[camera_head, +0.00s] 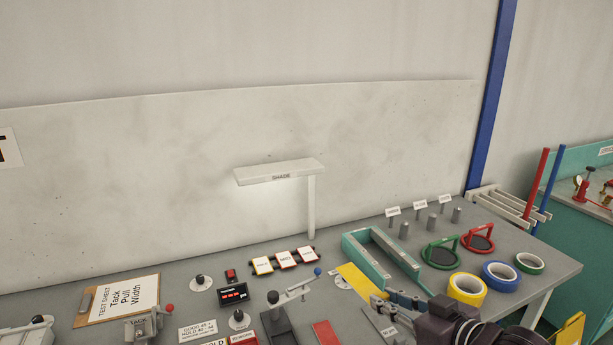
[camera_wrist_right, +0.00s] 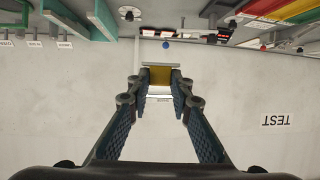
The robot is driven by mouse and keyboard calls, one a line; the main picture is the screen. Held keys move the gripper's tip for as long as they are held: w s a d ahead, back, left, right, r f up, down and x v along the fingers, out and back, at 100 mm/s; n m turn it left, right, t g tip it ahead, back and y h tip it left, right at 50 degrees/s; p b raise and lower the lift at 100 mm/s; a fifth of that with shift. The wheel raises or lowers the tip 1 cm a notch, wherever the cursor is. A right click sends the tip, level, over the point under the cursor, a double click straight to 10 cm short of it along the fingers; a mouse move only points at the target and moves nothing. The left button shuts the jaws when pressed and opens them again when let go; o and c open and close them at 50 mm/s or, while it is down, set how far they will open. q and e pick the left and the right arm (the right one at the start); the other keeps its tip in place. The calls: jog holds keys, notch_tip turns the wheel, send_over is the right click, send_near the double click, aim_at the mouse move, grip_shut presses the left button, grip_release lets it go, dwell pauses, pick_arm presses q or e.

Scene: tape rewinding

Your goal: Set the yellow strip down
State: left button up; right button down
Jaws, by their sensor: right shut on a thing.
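The yellow strip (camera_head: 357,281) is a flat band beside the left side of the green open frame (camera_head: 410,264). My right gripper (camera_head: 380,303) is at the near end of the strip and shut on it. In the right wrist view the strip (camera_wrist_right: 160,76) shows as a short yellow piece between the two fingertips (camera_wrist_right: 160,88). I cannot tell whether the strip touches the table. My left gripper is not in view.
Yellow (camera_head: 467,288), blue (camera_head: 501,275) and green (camera_head: 530,263) tape rolls lie to the right. Metal pegs (camera_head: 404,230) stand behind the frame. A lever device (camera_head: 279,322) and a red block (camera_head: 326,334) stand left of the gripper. A white shade (camera_head: 279,172) overhangs the table.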

jog(key=s+n+g+y, duration=0.4)
jog(key=s+n+y, duration=0.1)
jog(key=s, duration=1)
jog(key=shift+d+f+n, duration=0.3)
jog(key=shift+d, duration=0.05)
jog(key=shift+s+f, duration=0.15)
jog(key=shift+d+r, duration=0.1)
jog(key=shift+r, duration=0.15)
dwell(0.3)
jog(key=shift+f, duration=0.15)
jog(key=shift+f, duration=0.1)
dwell(0.6)
dwell(0.5)
